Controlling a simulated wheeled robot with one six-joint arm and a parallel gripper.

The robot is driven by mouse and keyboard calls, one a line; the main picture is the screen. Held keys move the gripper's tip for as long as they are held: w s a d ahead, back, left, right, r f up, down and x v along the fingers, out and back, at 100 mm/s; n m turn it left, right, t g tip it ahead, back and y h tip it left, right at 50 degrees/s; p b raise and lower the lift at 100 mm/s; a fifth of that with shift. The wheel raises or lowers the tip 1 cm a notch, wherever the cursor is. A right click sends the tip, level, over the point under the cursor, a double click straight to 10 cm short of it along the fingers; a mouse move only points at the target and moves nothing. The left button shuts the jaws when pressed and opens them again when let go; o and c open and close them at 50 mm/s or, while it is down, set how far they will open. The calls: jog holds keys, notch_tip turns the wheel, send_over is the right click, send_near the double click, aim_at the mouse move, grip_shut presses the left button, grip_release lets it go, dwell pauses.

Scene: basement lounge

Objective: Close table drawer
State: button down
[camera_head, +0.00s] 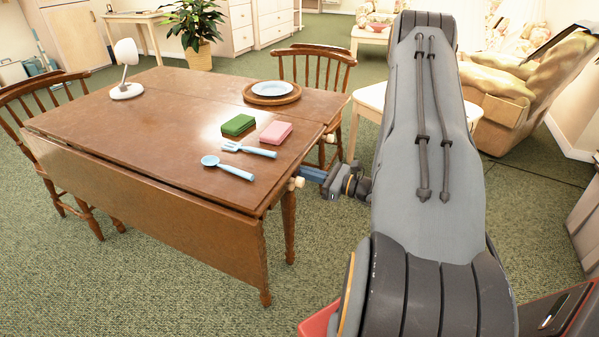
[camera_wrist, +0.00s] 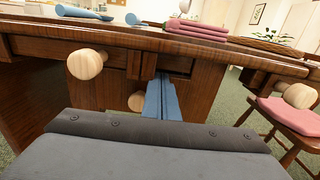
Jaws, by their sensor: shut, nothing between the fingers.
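The brown wooden table (camera_head: 150,105) has round pale knobs along its end. One knob (camera_head: 296,183) shows just left of my gripper (camera_head: 315,174), and another knob (camera_head: 330,138) shows farther back. In the wrist view, my gripper's blue fingers (camera_wrist: 163,98) are shut and empty, pointing at the table's end under the top. A left knob (camera_wrist: 85,64) and a right knob (camera_wrist: 298,95) flank them; a lower knob (camera_wrist: 137,101) is partly hidden beside the fingers. A dark gap shows behind the fingers. How far any drawer stands out, and whether the fingertips touch it, I cannot tell.
Chairs stand at the left (camera_head: 45,95) and behind (camera_head: 312,62). An armchair (camera_head: 535,85) is at right.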

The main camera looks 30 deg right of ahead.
jog(key=v, duration=1.3)
jog(key=shift+s, duration=0.25)
jog(key=shift+f, duration=0.1)
